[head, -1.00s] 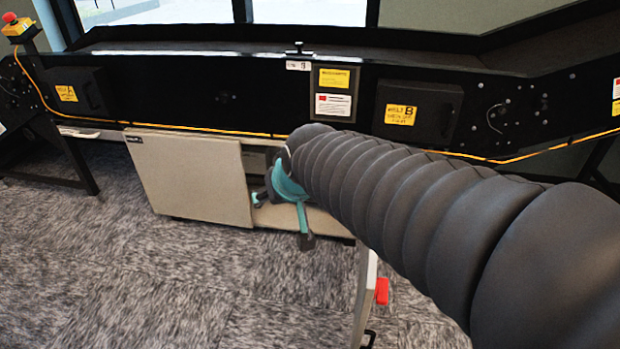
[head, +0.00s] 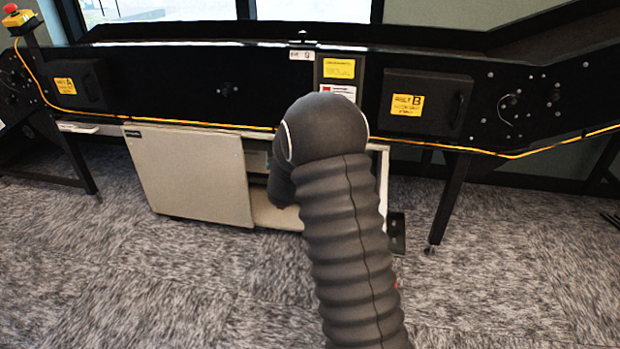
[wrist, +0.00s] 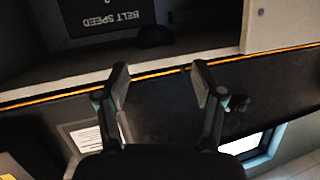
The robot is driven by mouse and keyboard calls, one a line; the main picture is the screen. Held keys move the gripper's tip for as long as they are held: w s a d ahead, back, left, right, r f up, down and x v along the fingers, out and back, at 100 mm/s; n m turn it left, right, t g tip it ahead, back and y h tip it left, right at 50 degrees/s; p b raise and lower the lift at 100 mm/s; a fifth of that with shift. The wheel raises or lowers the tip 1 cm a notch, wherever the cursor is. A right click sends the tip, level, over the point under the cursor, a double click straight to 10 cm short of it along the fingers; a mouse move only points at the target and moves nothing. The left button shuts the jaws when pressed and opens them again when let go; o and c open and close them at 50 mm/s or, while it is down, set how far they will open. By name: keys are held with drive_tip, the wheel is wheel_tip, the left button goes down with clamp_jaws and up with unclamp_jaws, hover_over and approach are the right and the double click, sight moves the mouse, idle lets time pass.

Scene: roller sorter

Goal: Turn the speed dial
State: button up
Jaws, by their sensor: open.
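A dark panel lettered "BELT SPEED" (wrist: 108,20) shows upside down at the top of the wrist view. A dark rounded shape (wrist: 155,37) beside it may be the speed dial; it is too dim to be sure. My gripper (wrist: 160,82) is open and empty, its two fingers spread below the panel in the picture and apart from it. In the head view my arm hides the gripper and the panel.
A pale cabinet (head: 190,175) stands under the black sorter frame (head: 160,85), its right part open behind my arm. An orange cable (head: 185,124) runs along the frame's lower edge. A black knob (head: 223,89) sticks out of the frame. Carpet at left is clear.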

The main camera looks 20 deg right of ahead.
drive_tip(key=w+d+f+m+h+b, duration=0.1)
drive_tip(key=d+f+h, duration=0.25)
drive_tip(key=f, duration=0.45)
drive_tip(key=w+d+f+m+h+b, duration=0.15)
drive_tip(key=d+f, duration=0.25)
drive_tip(key=f, duration=0.5)
drive_tip(key=b+x, duration=0.1)
drive_tip(key=x, duration=1.2)
drive_tip(key=shift+r+n+t, duration=0.35)
drive_tip(key=shift+r+t, duration=0.05)
drive_tip(key=shift+r, duration=0.2)
drive_tip(key=c, duration=1.1)
